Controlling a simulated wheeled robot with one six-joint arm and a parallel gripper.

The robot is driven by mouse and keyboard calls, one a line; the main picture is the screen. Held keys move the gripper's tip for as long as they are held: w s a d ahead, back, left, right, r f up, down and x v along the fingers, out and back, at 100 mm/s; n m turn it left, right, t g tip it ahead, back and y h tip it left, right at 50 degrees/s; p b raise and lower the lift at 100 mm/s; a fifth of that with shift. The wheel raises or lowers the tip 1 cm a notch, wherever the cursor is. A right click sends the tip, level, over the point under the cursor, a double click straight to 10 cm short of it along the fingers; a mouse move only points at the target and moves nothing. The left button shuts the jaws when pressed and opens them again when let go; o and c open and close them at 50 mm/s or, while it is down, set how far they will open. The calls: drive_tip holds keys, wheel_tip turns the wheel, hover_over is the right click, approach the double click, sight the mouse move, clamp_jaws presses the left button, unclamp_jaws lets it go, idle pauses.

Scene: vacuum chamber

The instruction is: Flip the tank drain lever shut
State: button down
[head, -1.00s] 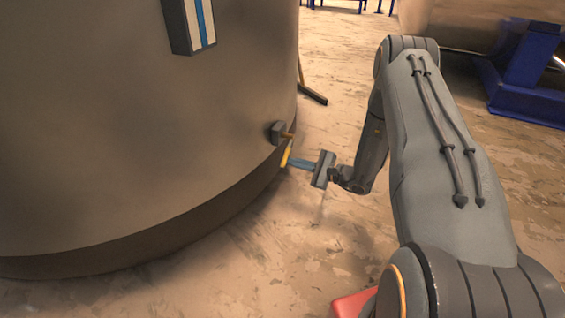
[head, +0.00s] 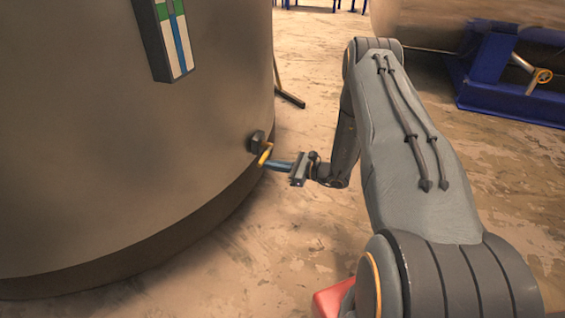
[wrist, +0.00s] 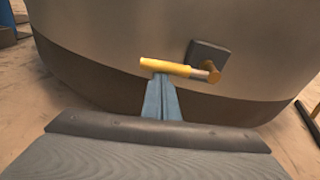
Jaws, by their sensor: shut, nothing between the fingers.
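The tank (head: 130,150) is a large brown-grey cylinder filling the left of the head view. Its drain lever (head: 265,155) is a small yellow handle low on the tank's right side. In the wrist view the yellow lever (wrist: 168,67) lies nearly level, pointing left from a brass stem (wrist: 213,71) at a dark square mount (wrist: 208,56). My gripper (head: 272,164) is shut and empty, its blue fingers together. In the wrist view the fingertips (wrist: 161,78) are at the lever's free left end, overlapping its lower edge; they look in contact or very close.
A gauge panel with a blue stripe (head: 172,40) is on the tank above. A red object (head: 330,300) sits at the bottom. The floor right of the tank is mostly clear.

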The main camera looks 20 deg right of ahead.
drive_tip(key=shift+r+p, duration=0.3)
drive_tip(key=shift+r, duration=0.05)
idle(0.4)
wheel_tip(320, 180, down, 4)
drive_tip(key=b, duration=0.2)
drive_tip(key=p+v, duration=0.3)
drive_tip(key=v, duration=0.6)
drive_tip(key=shift+s, duration=0.15)
